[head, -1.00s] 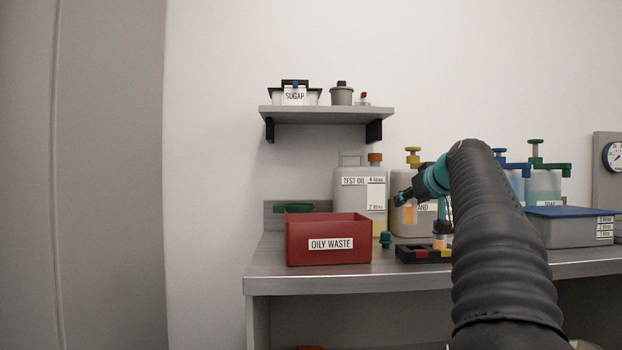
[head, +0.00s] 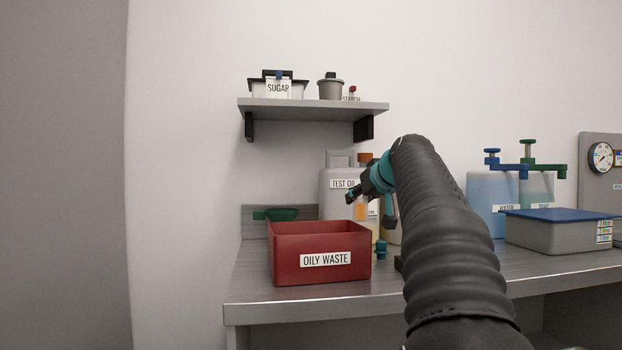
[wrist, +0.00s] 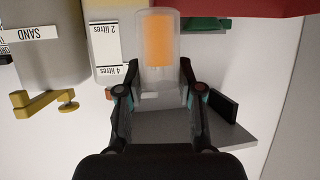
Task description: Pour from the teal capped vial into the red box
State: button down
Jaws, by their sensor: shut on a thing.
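My gripper (head: 364,205) is shut on a clear vial with orange contents (head: 361,210). In the wrist view the vial (wrist: 158,42) stands between my two fingers (wrist: 160,85), with no cap visible on it. A small teal cap-like piece (head: 381,250) stands on the bench just right of the red box. The red box (head: 300,273), labelled OILY WASTE, sits at the bench's left. In the head view my gripper is above and behind the box's right rear corner. The box's edge shows at the top of the wrist view (wrist: 235,8). The box's inner floor is hidden.
A TEST OIL jug (head: 335,205) stands behind my gripper. A green scoop (head: 282,214) lies behind the box. Blue and green pump bottles and a blue-lidded grey bin (head: 550,235) stand at the right. A shelf (head: 310,106) with a SUGAR tub hangs above. My arm hides the rack.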

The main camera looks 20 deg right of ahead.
jog(key=w+a+r+p, duration=0.1)
jog(key=w+a, duration=0.1)
jog(key=a, duration=0.4)
jog(key=w+a+r+m+h+p, duration=0.1)
jog(key=a+r, duration=0.1)
jog(key=a, duration=0.3)
jog(key=shift+w+a+r, duration=0.3)
jog(key=shift+w+a, duration=0.05)
jog(key=shift+a, duration=0.05)
jog(key=shift+r+m+y, duration=0.15)
jog(key=shift+m+y, duration=0.95)
jog(key=shift+m, duration=0.4)
jog(key=shift+d+m+t, duration=0.1)
jog(key=shift+m+t, duration=0.2)
jog(key=shift+m, duration=0.1)
jog(key=shift+m+y, duration=0.4)
